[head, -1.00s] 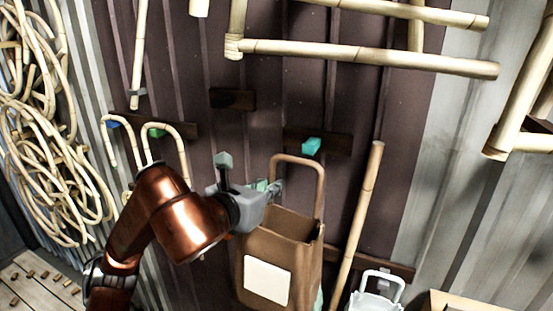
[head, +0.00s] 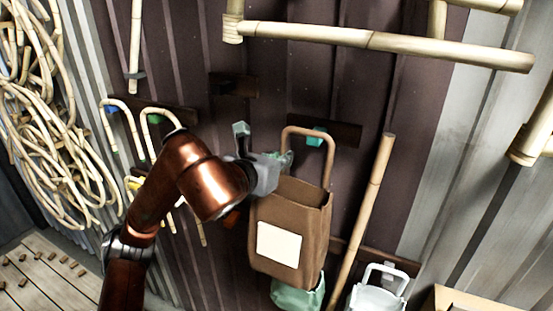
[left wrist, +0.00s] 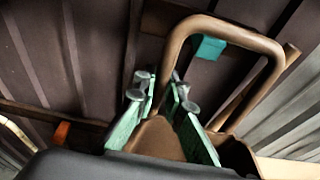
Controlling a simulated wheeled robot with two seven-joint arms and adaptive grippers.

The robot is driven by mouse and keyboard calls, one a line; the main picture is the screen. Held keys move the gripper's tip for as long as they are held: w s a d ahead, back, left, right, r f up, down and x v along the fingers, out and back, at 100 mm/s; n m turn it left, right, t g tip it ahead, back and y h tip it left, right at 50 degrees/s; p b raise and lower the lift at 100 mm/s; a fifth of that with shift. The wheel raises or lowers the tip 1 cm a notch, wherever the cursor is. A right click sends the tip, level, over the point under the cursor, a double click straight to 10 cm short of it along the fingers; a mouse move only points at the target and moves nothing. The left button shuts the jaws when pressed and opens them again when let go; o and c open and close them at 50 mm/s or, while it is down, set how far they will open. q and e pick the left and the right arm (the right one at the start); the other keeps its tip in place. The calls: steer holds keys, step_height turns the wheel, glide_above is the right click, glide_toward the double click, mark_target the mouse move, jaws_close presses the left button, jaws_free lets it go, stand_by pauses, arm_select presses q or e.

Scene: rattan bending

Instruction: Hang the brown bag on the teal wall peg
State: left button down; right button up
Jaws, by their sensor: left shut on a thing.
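The brown bag (head: 291,215) with a pale square label hangs upright from my left gripper (head: 284,163), which is shut on the left side of its handle. The left wrist view shows the greenish fingers (left wrist: 160,105) around the brown handle (left wrist: 172,60). The teal wall peg (head: 316,137) sits on a dark wooden strip. In both views it appears inside the handle loop, just under its top, and the handle partly overlaps it in the left wrist view (left wrist: 209,47). Whether the loop is around the peg or only in front of it, I cannot tell. My right gripper is not in view.
A pale green bag (head: 298,294) hangs below and behind the brown one. A bamboo pole (head: 364,218) leans to its right, near a white bag (head: 378,290). Bent canes (head: 150,125) hang at left. Bamboo frames (head: 400,43) jut out above.

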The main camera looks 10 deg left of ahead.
arm_select(q)
steer(key=shift+w+d, duration=0.1)
steer(key=shift+w, duration=0.45)
steer(key=x, duration=0.6)
steer(key=shift+f, duration=0.15)
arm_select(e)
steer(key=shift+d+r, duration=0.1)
arm_select(q)
steer(key=shift+w, duration=0.1)
stand_by(0.3)
steer(key=c, duration=1.9)
jaws_free()
steer(key=shift+c, duration=0.2)
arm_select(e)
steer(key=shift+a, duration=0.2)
